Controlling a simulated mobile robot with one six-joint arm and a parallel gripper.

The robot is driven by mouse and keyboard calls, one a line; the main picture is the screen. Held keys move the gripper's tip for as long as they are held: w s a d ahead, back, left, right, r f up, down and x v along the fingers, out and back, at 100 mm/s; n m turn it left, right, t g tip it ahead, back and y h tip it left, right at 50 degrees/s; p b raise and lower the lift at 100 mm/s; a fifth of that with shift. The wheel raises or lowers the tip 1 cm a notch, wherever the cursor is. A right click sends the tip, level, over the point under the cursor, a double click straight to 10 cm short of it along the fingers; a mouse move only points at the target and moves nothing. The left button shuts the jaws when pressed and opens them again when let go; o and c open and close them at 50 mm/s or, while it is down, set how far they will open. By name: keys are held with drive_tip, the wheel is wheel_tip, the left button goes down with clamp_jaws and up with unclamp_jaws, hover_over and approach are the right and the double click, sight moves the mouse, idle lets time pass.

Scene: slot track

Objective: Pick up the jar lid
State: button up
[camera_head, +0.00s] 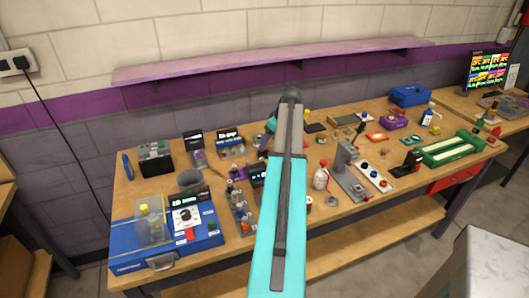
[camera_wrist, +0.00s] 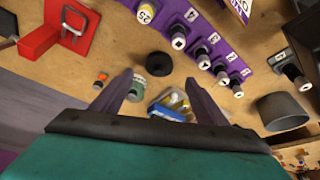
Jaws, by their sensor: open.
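In the wrist view, a round black disc (camera_wrist: 158,63) that looks like the jar lid lies on the wooden bench. A small jar (camera_wrist: 138,87) with pale and green sides stands just below and left of it. My gripper (camera_wrist: 160,78) is open, with its two dark fingers spread and nothing held between them. The disc appears just beyond the fingertips, between their lines. The height of the fingers above the bench is hard to tell. In the head view my arm covers the middle of the bench, and I cannot make out the lid there.
A purple rack (camera_wrist: 215,47) of several sockets stands close to the right of the disc. A blue tray (camera_wrist: 157,111) with small items lies between the fingers. A red stand (camera_wrist: 38,43), a small orange-topped item (camera_wrist: 101,77) and a grey cup (camera_wrist: 282,111) are farther out.

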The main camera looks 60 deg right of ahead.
sight(264, 152)
drive_tip(key=shift+x, duration=0.9)
drive_tip(key=shift+p+x, duration=1.45)
drive_tip(key=shift+x, duration=1.2)
drive_tip(key=shift+r, duration=0.1)
drive_tip(key=c, duration=1.1)
